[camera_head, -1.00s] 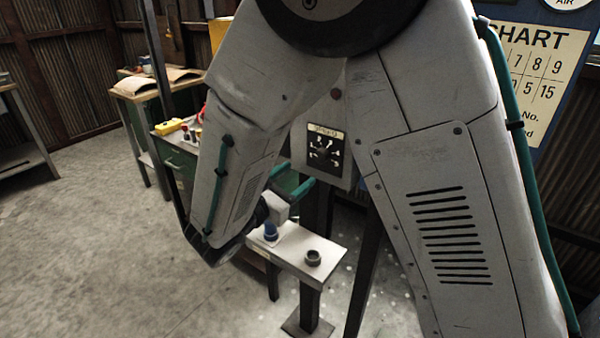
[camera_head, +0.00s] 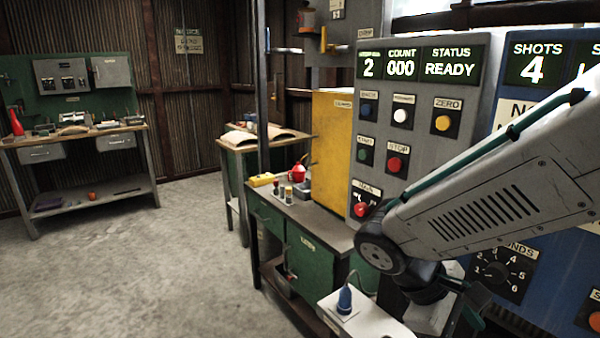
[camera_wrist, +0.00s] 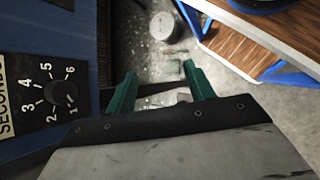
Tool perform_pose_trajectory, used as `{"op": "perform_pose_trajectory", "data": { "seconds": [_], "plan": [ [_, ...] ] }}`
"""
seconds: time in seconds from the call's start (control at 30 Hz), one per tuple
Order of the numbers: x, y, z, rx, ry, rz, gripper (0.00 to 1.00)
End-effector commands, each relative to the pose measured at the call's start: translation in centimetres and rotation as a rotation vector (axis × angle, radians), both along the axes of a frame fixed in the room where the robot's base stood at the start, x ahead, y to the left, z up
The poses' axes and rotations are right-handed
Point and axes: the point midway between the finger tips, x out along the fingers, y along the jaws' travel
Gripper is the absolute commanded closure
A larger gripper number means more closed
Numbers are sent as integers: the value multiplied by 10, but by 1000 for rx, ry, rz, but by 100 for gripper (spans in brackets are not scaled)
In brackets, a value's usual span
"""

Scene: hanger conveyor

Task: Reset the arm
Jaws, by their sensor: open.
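My gripper (camera_wrist: 160,90) shows in the wrist view with its two green fingers spread apart and nothing between them. It points down toward the floor, beside a blue panel with a seconds dial (camera_wrist: 42,92). In the head view my arm reaches in from the right edge, in front of the control panels. Its wrist is low at the right, and the gripper's fingertips there are largely cut off by the lower edge.
A grey control panel (camera_head: 423,135) reads READY. A blue panel (camera_head: 536,112) stands close behind my arm. A wooden shelf (camera_wrist: 262,35) lies at upper right. Floor at left is clear.

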Motion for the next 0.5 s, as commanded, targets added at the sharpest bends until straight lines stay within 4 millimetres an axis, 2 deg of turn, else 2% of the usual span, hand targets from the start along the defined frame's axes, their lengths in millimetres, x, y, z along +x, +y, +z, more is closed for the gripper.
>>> {"op": "perform_pose_trajectory", "data": {
  "seconds": [0.1,0.2,0.4,0.5],
  "plan": [
    [-26,0,13,187,-114,-204,47],
    [-42,4,25,328,-209,-352,47],
    [-64,6,52,545,-404,-575,47],
    [-71,1,63,590,-479,-629,47]
  ]
}}
